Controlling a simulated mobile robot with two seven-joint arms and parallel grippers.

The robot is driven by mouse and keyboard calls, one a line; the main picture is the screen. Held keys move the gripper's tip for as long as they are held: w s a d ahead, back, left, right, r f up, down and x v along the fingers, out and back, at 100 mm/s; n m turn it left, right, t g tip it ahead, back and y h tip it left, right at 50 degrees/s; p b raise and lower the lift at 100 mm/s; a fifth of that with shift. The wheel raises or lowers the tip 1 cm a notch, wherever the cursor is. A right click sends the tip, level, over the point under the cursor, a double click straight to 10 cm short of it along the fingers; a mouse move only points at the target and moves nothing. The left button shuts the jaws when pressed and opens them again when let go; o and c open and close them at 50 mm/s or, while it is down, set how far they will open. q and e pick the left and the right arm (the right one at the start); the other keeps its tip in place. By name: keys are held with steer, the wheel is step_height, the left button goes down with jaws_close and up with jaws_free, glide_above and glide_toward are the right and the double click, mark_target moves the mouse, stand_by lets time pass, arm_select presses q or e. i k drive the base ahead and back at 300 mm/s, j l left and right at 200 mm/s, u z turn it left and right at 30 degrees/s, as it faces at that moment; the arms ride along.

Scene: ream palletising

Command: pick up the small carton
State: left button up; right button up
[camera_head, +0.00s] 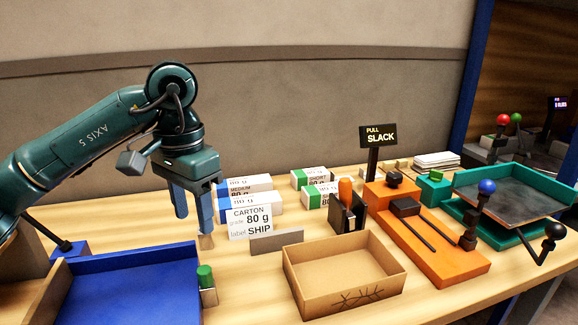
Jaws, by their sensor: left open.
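The small carton (343,283) is an open, tan cardboard box in the camera_head view. It sits upright on the wooden table right of centre, with a dark branching mark on its front wall. It looks empty. My left gripper (194,231) points down to the left of the carton, with its two blue fingers apart and nothing between them. It is clear of the carton. A white card (250,223) reading "CARTON, grade 80 g, label SHIP" stands behind the carton to the left. My right gripper does not show.
White reams (245,184) with blue or green ends lie behind the card. A blue tray (130,286) is at front left, with a green-topped post (205,276) beside it. An orange-handled tool in a dark holder (347,207) stands behind the carton. An orange device (437,258) is at right.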

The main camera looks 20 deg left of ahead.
mark_target(330, 276)
steer(key=k, duration=1.5)
